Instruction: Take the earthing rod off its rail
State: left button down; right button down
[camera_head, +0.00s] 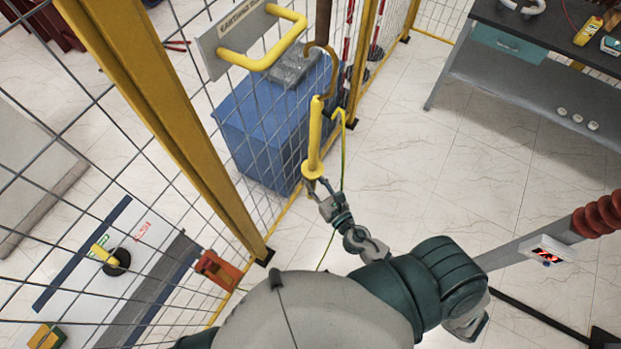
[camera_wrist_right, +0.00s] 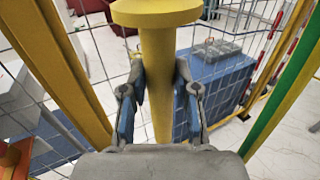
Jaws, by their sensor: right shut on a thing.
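The earthing rod (camera_head: 315,138) is a yellow stick with a round collar and a brown hook (camera_head: 331,66) at its upper end. A green-yellow cable (camera_head: 344,150) hangs from it. My right gripper (camera_head: 320,184) is shut on the rod's lower part, below the collar. The right wrist view shows its fingers (camera_wrist_right: 159,95) on both sides of the yellow shaft (camera_wrist_right: 158,60), under the collar (camera_wrist_right: 155,12). The yellow rail (camera_head: 262,62) sticks out from a grey sign plate on the mesh fence. The hook shows to the right of the rail with a visible gap. My left gripper is out of view.
The mesh fence with yellow posts (camera_head: 160,110) stands close on the left. A blue box (camera_head: 262,130) stands behind the rod. A workbench (camera_head: 530,50) is at the upper right. Tiled floor between is clear. A red-ribbed insulator (camera_head: 600,215) is at the right edge.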

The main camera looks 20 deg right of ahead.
jog(key=s+d+b, duration=0.6)
jog(key=s+d, duration=0.2)
jog(key=s, duration=0.2)
dwell(0.7)
jog(key=shift+w+r, duration=0.1)
